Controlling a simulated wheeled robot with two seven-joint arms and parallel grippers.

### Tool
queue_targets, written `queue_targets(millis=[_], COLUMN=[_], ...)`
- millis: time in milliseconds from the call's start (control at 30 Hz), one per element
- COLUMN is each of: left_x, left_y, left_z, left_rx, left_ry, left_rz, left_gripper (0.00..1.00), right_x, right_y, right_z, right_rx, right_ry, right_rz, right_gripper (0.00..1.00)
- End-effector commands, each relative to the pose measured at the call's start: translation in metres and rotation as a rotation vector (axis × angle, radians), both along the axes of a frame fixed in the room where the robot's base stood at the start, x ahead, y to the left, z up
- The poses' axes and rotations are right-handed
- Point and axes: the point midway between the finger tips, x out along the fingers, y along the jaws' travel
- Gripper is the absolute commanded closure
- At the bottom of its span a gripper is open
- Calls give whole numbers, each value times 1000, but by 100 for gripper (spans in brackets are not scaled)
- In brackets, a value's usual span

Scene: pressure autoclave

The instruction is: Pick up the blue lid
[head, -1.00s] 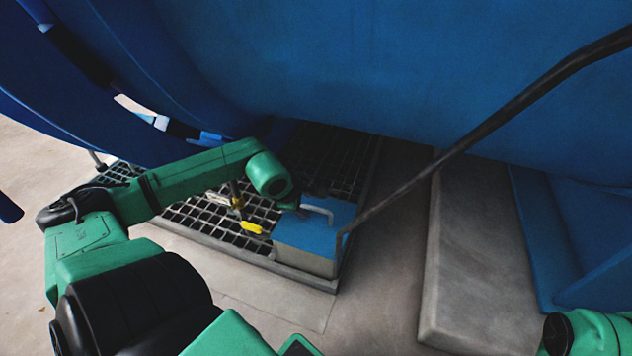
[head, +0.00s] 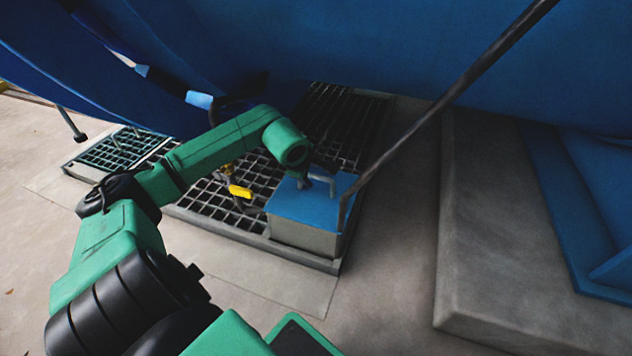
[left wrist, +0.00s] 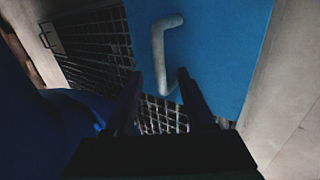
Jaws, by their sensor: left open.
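The blue lid (head: 313,203) lies on top of a grey metal box (head: 303,236) at the front edge of the floor grating. It has a pale bent handle (head: 325,182). In the left wrist view the lid (left wrist: 225,55) fills the upper right, and its handle (left wrist: 160,55) runs down toward the fingers. My left gripper (left wrist: 158,88) is open, its two dark fingers on either side of the handle's lower end; I cannot tell whether they touch it. In the head view my left wrist hangs just behind the lid and hides most of the gripper. My right gripper is not in view.
A yellow valve handle (head: 240,191) stands left of the box on the grating (head: 212,208). A dark pipe (head: 440,112) slants down close to the box's right side. The big blue vessel (head: 350,45) overhangs behind. A concrete plinth (head: 530,260) lies to the right.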

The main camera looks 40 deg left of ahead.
Motion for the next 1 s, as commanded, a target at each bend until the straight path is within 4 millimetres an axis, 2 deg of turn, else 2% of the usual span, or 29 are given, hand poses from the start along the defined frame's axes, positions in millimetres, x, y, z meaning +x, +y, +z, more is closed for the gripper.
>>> queue_targets(millis=[33,100,200,433,467,500,600,1000], left_x=[6,13,21,23,23,23,23,22], left_y=[1,5,8,9,9,9,9,9], left_z=[-18,-30,-38,-36,-36,-36,-36,-36], left_rx=[-7,-8,-6,0,0,0,-1,-1], left_ry=[-2,-3,-2,1,1,1,1,1], left_rz=[2,2,2,0,0,0,1,1], left_gripper=[45,45,45,45,53,68,100,100], right_x=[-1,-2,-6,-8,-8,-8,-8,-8], right_y=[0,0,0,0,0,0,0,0], right_z=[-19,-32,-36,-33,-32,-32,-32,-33], right_rx=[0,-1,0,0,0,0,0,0], right_ry=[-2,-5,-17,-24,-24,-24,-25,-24], right_rz=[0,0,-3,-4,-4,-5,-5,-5], right_gripper=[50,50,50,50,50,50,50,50])
